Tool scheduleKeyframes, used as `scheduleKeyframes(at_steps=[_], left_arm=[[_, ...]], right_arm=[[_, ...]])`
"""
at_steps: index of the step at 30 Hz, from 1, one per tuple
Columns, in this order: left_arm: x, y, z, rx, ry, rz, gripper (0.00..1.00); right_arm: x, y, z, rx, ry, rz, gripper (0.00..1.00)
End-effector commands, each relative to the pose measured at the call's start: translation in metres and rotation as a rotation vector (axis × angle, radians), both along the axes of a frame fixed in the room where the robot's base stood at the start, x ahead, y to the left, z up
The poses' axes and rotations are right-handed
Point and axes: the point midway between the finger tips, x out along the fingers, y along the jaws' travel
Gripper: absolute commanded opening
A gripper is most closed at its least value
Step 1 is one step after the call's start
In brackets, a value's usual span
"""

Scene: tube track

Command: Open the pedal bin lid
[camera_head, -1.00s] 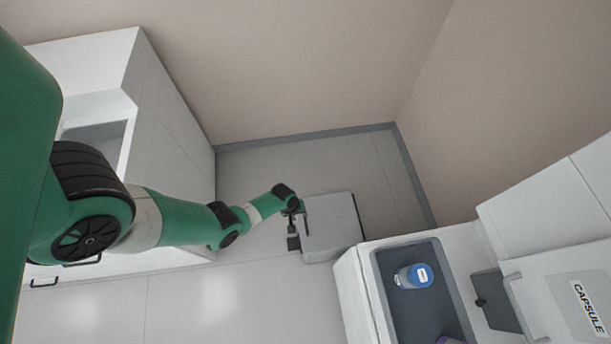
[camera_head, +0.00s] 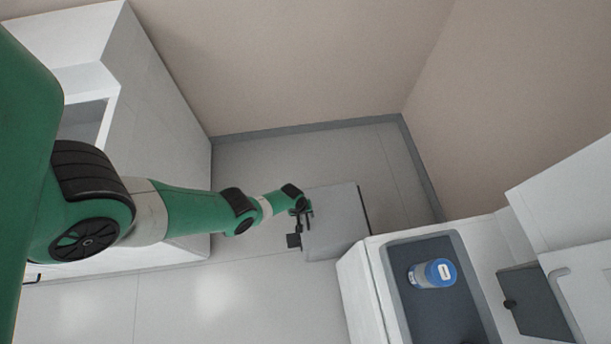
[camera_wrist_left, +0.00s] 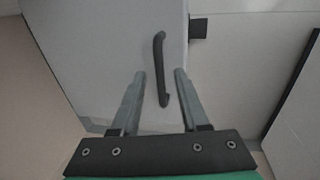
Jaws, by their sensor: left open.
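The pedal bin is a pale grey box on the floor, with its flat lid (camera_head: 338,222) closed on top. A small dark pedal (camera_head: 293,240) sticks out at its left side; a dark block beside the bin in the left wrist view (camera_wrist_left: 198,28) looks like the same pedal. A dark bar handle (camera_wrist_left: 162,70) on the lid shows in the left wrist view. My left gripper (camera_head: 306,211) is at the lid's left edge. Its open fingers (camera_wrist_left: 160,76) lie on both sides of the handle in that view, with gaps; the depth between them is unclear. My right gripper is out of view.
A white counter with a dark tray (camera_head: 460,318) holding a blue-lidded container (camera_head: 432,273) stands right of the bin. A white cabinet (camera_head: 165,150) stands at the left. Floor (camera_head: 200,295) in front is clear.

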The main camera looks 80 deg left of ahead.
Motion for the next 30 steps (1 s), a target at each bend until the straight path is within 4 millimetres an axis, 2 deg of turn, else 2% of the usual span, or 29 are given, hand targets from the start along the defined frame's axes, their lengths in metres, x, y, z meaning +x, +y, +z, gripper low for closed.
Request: scheduleKeyframes(at_steps=[2,9,10,30], left_arm=[[0.0000,0.0000,0.0006,0.000,0.000,0.000,0.45],[-0.0001,0.0000,0.0005,0.000,0.000,0.000,0.03],[-0.0002,0.0000,0.0005,0.000,0.000,0.000,0.00],[-0.0003,0.0000,0.0004,0.000,0.000,0.000,0.00]], right_arm=[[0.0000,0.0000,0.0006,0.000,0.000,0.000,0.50],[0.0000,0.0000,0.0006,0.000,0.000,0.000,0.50],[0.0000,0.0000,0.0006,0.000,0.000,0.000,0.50],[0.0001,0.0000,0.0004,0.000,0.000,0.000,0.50]])
